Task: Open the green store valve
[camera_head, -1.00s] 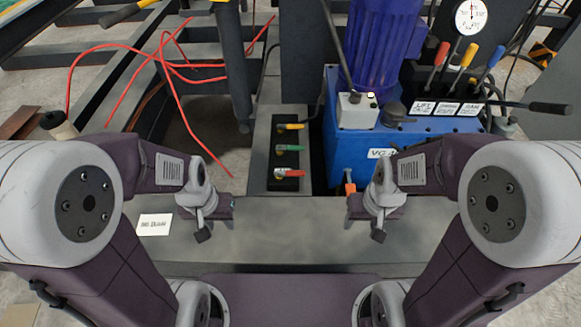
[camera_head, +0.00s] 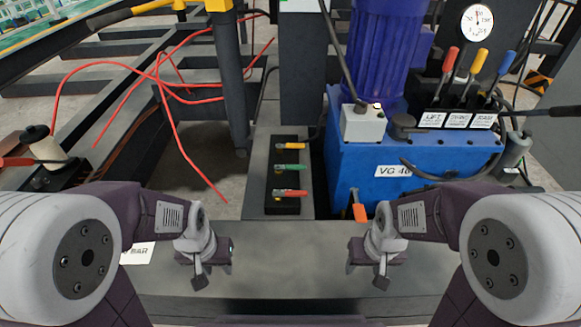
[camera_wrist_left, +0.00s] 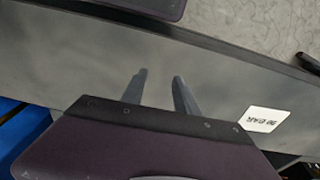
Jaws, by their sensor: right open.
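The green valve handle (camera_head: 288,168) lies crosswise, pointing right, in the middle of a black valve block (camera_head: 285,208). A yellow handle (camera_head: 292,146) is above it and a red handle (camera_head: 290,193) below it. My left gripper (camera_head: 200,281) is below and left of the block, apart from it. In the left wrist view its two fingers (camera_wrist_left: 160,78) are spread with nothing between them, over a dark grey beam. My right gripper (camera_head: 381,283) is open and empty, below and right of the block. No gripper touches the valves.
A blue power unit (camera_head: 415,160) with a blue motor stands right of the block. Three levers (camera_head: 462,75) and a gauge (camera_head: 477,20) are on its right. Red hose (camera_head: 165,110) loops at left. A white label card (camera_wrist_left: 262,119) lies on the grey beam (camera_head: 290,250), otherwise clear.

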